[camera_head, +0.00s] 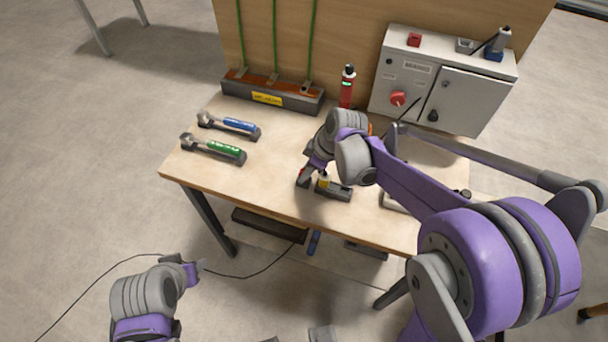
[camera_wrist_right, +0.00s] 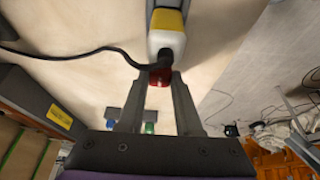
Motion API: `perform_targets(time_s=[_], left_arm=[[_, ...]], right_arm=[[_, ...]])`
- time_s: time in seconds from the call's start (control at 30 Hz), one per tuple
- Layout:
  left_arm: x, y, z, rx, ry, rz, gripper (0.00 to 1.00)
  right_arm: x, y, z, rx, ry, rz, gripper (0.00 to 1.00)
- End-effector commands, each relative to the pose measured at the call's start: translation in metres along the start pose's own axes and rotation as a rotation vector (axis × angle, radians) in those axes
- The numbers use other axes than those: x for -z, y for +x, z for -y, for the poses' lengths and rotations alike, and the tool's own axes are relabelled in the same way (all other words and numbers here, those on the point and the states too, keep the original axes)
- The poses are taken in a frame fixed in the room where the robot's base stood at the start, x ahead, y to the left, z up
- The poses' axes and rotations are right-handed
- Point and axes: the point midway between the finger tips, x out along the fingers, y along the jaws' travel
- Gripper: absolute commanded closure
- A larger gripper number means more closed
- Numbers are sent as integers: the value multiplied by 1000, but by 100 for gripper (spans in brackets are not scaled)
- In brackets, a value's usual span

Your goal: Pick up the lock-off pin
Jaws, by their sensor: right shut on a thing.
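A small red piece, which looks like the lock-off pin (camera_wrist_right: 160,77), sits between the fingertips of my right gripper (camera_wrist_right: 158,84) in the right wrist view. The right gripper (camera_head: 304,180) is shut on it, low over the front middle of the workbench. In the head view only a bit of red shows there, so most of the pin is hidden. My left gripper (camera_head: 200,266) is in front of the bench at the lower left, away from everything on it; its jaws are too small to read.
A white and yellow device (camera_wrist_right: 167,38) with a black cable lies just beyond the pin. Blue-handled (camera_head: 240,125) and green-handled (camera_head: 226,150) tools lie at the bench's left. A red bottle (camera_head: 347,88) and a grey cabinet (camera_head: 440,82) stand behind. The bench's front-left (camera_head: 230,181) is clear.

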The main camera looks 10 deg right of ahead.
Motion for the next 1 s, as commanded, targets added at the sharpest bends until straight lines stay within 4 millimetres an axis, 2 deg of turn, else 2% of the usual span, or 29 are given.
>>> perform_targets(time_s=[0.47, 0.57, 0.8, 1.0], left_arm=[[0, 0, 0, 0, 0, 0, 50], [2, -1, 0, 0, 0, -1, 50], [6, -5, 0, 0, 0, -5, 50], [8, -7, 0, 0, 0, -7, 50]], right_arm=[[1, -2, 0, 0, 0, 0, 100], [5, -12, 0, -1, 0, -1, 100], [24, -57, 0, -1, 0, -1, 100], [35, -85, 0, -1, 1, 0, 100]])
